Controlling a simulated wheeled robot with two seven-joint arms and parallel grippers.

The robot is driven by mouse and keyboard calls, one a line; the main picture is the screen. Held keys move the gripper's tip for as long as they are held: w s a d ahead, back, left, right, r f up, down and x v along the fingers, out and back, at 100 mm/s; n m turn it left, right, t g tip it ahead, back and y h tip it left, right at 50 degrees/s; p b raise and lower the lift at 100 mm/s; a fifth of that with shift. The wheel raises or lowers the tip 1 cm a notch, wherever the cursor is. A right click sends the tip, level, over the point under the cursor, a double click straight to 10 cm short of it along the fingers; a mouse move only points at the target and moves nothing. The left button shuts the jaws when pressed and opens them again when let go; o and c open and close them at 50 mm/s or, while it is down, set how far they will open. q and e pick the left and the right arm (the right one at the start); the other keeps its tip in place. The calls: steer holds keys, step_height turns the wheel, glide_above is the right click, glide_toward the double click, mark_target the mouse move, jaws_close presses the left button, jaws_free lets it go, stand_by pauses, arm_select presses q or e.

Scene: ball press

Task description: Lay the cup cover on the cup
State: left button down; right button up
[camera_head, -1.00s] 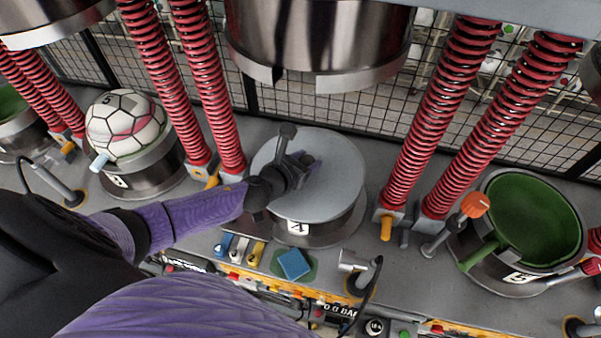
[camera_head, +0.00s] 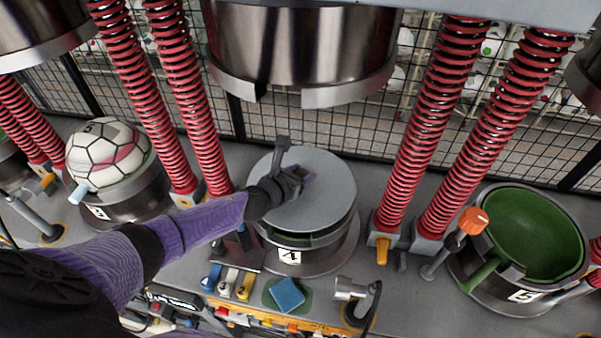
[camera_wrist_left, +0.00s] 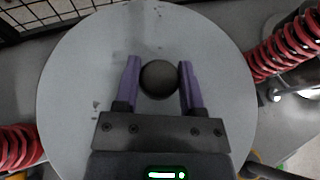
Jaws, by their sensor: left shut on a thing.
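The cup cover (camera_head: 330,190) is a flat grey disc with a dark round knob (camera_wrist_left: 159,79). It is over the cup (camera_head: 325,248) with the label 4, in the middle of the head view. A strip of the cup's green inside shows below the cover's near edge, so the cover does not close the cup there. My left gripper (camera_head: 298,180) reaches in from the left. Its purple fingers are shut on the knob, one on each side in the left wrist view. Most of the cup's rim is hidden under the cover. My right gripper is not in view.
A steel press head (camera_head: 305,50) hangs above, between red springs (camera_head: 425,130). A cup with a ball (camera_head: 105,155) stands left, and an open green cup (camera_head: 530,230) right. A blue sponge (camera_head: 287,294) and a grey fitting (camera_head: 350,290) are in front.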

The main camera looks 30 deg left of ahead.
arm_select(q)
steer(key=shift+f+b, duration=0.9)
stand_by(0.6)
steer(key=shift+c, duration=0.5)
jaws_free()
steer(key=shift+s, duration=0.1)
steer(key=shift+s+r, duration=0.15)
steer(key=shift+s, duration=0.2)
steer(key=p+v, duration=0.1)
steer(key=v, duration=0.8)
steer(key=shift+a+p, duration=0.1)
steer(key=shift+p, duration=0.3)
